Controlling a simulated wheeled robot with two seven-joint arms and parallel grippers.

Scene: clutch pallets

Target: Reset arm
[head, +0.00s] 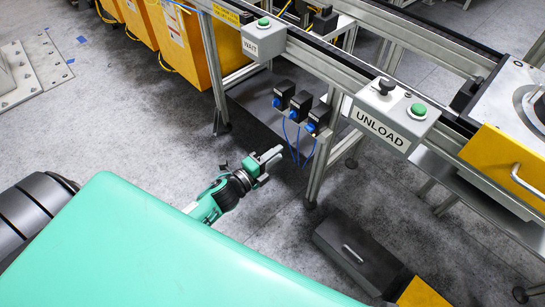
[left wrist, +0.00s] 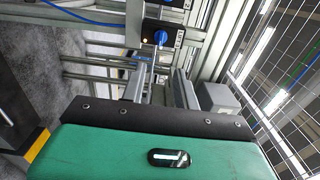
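My left gripper (head: 270,164) hangs over the grey floor beside the conveyor frame in the head view, at the end of my green arm. It holds nothing that I can see. In the left wrist view its two grey fingers (left wrist: 160,88) stand apart, with a gap between them. My right gripper is in neither view.
A conveyor frame (head: 330,62) with a WAIT button box (head: 264,38) and an UNLOAD button box (head: 391,113) runs across the right. Blue-knobbed switches (head: 302,105) hang close to the gripper. A dark case (head: 358,252) lies on the floor. Yellow bins (head: 186,42) stand behind.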

